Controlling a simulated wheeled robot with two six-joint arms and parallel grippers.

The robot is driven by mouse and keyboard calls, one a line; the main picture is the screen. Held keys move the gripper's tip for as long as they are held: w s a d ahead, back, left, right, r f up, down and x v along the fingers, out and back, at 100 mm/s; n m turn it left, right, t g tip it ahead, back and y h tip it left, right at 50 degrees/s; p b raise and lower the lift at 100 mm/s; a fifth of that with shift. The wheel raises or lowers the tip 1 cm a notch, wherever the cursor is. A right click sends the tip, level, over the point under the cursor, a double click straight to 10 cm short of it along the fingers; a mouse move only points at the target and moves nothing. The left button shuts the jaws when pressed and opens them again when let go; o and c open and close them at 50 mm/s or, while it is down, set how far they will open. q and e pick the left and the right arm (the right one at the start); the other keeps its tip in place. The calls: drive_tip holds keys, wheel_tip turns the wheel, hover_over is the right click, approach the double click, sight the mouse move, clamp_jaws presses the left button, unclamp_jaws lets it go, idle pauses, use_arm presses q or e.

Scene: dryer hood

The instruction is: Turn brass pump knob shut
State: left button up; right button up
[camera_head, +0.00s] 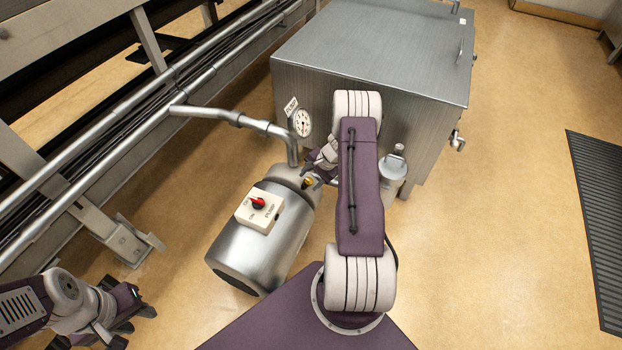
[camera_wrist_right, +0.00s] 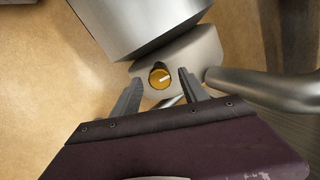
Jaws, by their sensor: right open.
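The brass pump knob (camera_wrist_right: 160,77) sits on the pale grey pump head in the right wrist view, with a white line on its face pointing right and slightly up. In the head view a small brass spot of the knob (camera_head: 308,183) shows beside my right gripper, which partly hides it. My right gripper (camera_wrist_right: 159,80) is open, its two fingers to the left and right of the knob, with gaps visible on both sides. My left gripper (camera_head: 122,318) is at the lower left of the head view, far from the pump; its finger spacing is unclear.
The steel pump motor (camera_head: 240,262) carries a switch box (camera_head: 259,209) with a red knob. A pipe (camera_head: 240,120) and a gauge (camera_head: 302,123) stand behind the pump head. A large steel box (camera_head: 375,50) is behind. Open floor (camera_head: 510,220) lies to the right.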

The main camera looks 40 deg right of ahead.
drive_tip(key=p+v, duration=0.4)
drive_tip(key=v, duration=0.5)
